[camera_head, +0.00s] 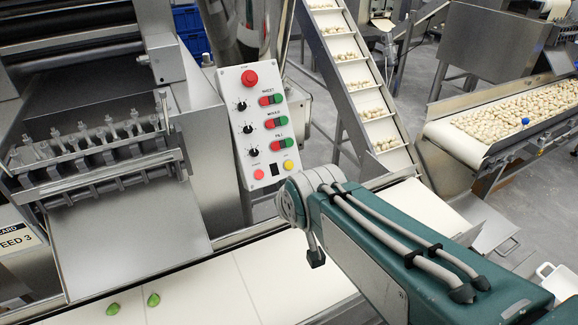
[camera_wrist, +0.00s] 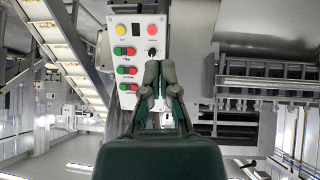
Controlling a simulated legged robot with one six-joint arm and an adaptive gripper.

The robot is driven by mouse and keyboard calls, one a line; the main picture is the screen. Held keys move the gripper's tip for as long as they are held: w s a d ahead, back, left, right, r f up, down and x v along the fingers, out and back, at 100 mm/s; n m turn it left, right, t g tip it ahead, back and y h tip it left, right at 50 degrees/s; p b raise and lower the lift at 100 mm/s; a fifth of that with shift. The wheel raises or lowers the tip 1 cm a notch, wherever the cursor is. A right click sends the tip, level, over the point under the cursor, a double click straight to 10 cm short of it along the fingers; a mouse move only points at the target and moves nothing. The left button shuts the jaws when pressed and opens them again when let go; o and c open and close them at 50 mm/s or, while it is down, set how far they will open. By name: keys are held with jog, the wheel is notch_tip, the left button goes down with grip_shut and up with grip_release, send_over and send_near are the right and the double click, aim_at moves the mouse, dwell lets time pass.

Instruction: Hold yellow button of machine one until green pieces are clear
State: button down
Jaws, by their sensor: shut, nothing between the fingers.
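The control panel (camera_head: 261,125) is a tilted white plate beside the steel machine. Its yellow button (camera_head: 288,165) sits at the lower right corner. In the wrist view the panel looks upside down, with the yellow button (camera_wrist: 121,28) at its upper left. My gripper (camera_wrist: 158,70) is shut and empty, in front of the panel, below and right of the yellow button in that picture, near a black knob (camera_wrist: 152,52). I cannot see contact with the button. Two green pieces (camera_head: 112,309) (camera_head: 153,300) lie on the white belt (camera_head: 205,285) below the machine chute.
The panel also carries a large red button (camera_head: 249,77), red-green switch pairs (camera_head: 271,99), a small red button (camera_head: 258,174) and a dark display (camera_head: 275,170). Behind it rises an inclined conveyor (camera_head: 352,75) with pale pasta. Another pasta belt (camera_head: 446,134) stands at the right.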

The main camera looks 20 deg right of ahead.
aim_at(289, 165)
jog(key=w+d+f+n+t+h, duration=0.1)
jog(key=w+d+f+t, duration=0.2)
jog(key=w, duration=0.5)
jog(key=w+d+f+n+t+h, duration=0.1)
jog(key=w+d+f+t, duration=0.15)
jog(key=w+d, duration=0.45)
jog(key=w+d+f+n+t+h, duration=0.1)
jog(key=w+d+f+t, duration=0.3)
jog(key=f+t, duration=0.2)
jog(key=shift+d, duration=0.4)
jog(key=shift+f, duration=0.1)
jog(key=shift+w+a+f, duration=0.1)
jog(key=shift+w+f, duration=0.65)
jog(key=shift+w, duration=0.5)
jog(key=shift+w+f, duration=0.8)
jog(key=shift+w, duration=0.45)
jog(key=shift+w+a+f, duration=0.1)
jog(key=shift+w+f, duration=0.65)
jog(key=shift+w, duration=0.5)
jog(key=shift+w+f, duration=0.15)
jog(key=shift+w, duration=0.15)
